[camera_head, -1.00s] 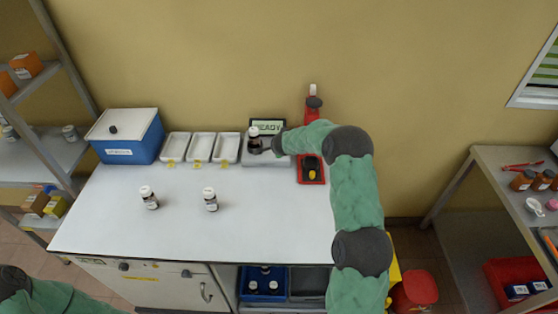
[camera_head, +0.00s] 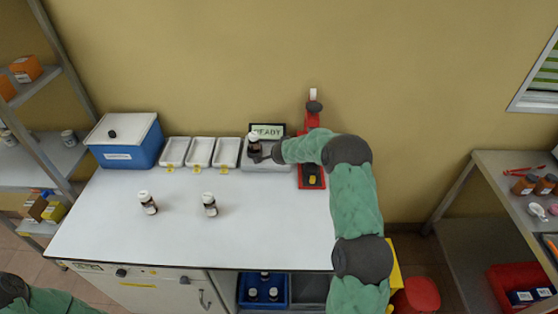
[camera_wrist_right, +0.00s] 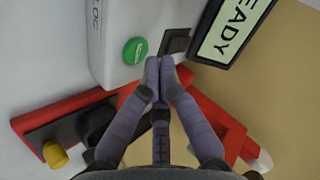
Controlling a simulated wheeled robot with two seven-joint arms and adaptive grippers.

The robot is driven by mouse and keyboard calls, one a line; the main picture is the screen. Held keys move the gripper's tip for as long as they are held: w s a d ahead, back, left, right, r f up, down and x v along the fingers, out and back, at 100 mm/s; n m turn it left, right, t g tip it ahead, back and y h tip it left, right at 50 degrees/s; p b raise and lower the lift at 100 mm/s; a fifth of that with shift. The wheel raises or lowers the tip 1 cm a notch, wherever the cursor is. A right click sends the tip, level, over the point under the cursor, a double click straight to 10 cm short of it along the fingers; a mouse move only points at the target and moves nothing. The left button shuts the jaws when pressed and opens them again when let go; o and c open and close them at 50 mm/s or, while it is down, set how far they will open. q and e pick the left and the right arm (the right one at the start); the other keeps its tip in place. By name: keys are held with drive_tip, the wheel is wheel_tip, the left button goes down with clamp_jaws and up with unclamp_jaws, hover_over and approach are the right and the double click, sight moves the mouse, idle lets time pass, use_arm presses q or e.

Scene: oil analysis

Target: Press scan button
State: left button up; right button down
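The white analyzer (camera_head: 268,166) stands at the back of the bench. Its display (camera_head: 267,130) reads READY and also shows in the right wrist view (camera_wrist_right: 233,32). A dark bottle with a white cap (camera_head: 254,146) stands on the analyzer. In the right wrist view, a round green button (camera_wrist_right: 135,50) with a small pale label sits on the analyzer's white face. My right gripper (camera_wrist_right: 161,76) has its fingertips together, close beside the button; I cannot tell whether they touch the analyzer. It also shows in the head view (camera_head: 263,157). My left gripper is not visible.
A red and black device (camera_head: 312,140) stands right of the analyzer, partly behind my right arm. Three white trays (camera_head: 200,152) and a blue box (camera_head: 128,142) stand to the left. Two bottles (camera_head: 148,203) (camera_head: 210,205) stand on the otherwise clear bench front.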

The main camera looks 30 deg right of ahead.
idle(0.7)
drive_tip(key=shift+f, duration=0.45)
drive_tip(key=shift+f, duration=0.35)
idle(0.6)
idle(0.3)
drive_tip(key=shift+r+p, duration=0.75)
drive_tip(key=shift+p, duration=0.1)
drive_tip(key=shift+r, duration=0.1)
wheel_tip(320, 180, up, 5)
drive_tip(key=p, duration=0.6)
